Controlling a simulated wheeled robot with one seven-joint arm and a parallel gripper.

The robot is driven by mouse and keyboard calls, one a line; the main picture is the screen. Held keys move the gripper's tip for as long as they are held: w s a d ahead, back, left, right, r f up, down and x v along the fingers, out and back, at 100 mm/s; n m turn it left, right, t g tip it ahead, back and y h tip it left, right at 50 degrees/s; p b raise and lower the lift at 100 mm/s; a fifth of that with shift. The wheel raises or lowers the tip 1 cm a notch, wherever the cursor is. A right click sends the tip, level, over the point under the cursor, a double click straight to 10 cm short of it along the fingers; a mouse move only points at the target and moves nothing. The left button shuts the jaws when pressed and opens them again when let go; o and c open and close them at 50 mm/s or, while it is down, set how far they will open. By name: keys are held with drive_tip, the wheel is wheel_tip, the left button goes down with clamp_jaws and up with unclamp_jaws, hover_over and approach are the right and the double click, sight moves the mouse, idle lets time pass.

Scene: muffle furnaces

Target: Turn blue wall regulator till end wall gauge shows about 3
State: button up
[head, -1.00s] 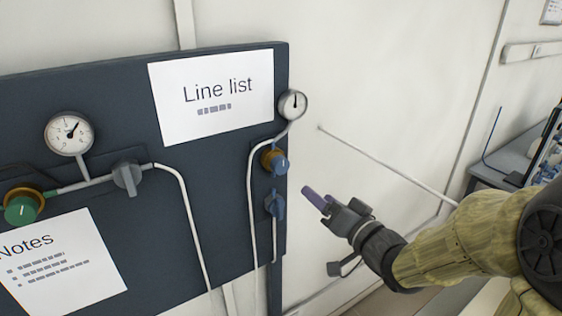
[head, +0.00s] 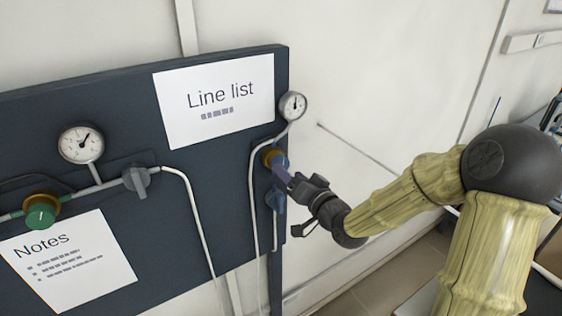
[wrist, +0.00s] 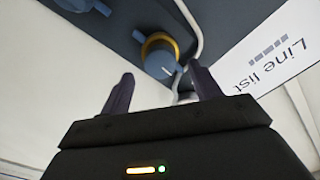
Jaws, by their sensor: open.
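The blue regulator knob (head: 280,163) with its brass collar sits near the right edge of the dark wall panel, below the end gauge (head: 292,105). The gauge's needle points about straight up; its numbers are too small to read. My gripper (head: 283,177) is at the knob in the head view and partly covers it. In the wrist view the blue knob (wrist: 160,64), with a white mark, shows ahead of and between the open fingers (wrist: 158,92). The fingers hold nothing, and whether they touch the knob cannot be told.
A blue valve handle (head: 275,200) sits just below the regulator. A green regulator (head: 40,213), a grey valve (head: 136,181) and a second gauge (head: 81,144) are at the panel's left. A thin rod (head: 365,145) runs along the white wall at right.

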sight(281, 164)
drive_tip(key=p+x, duration=0.1)
drive_tip(key=x, duration=0.4)
drive_tip(key=c, duration=1)
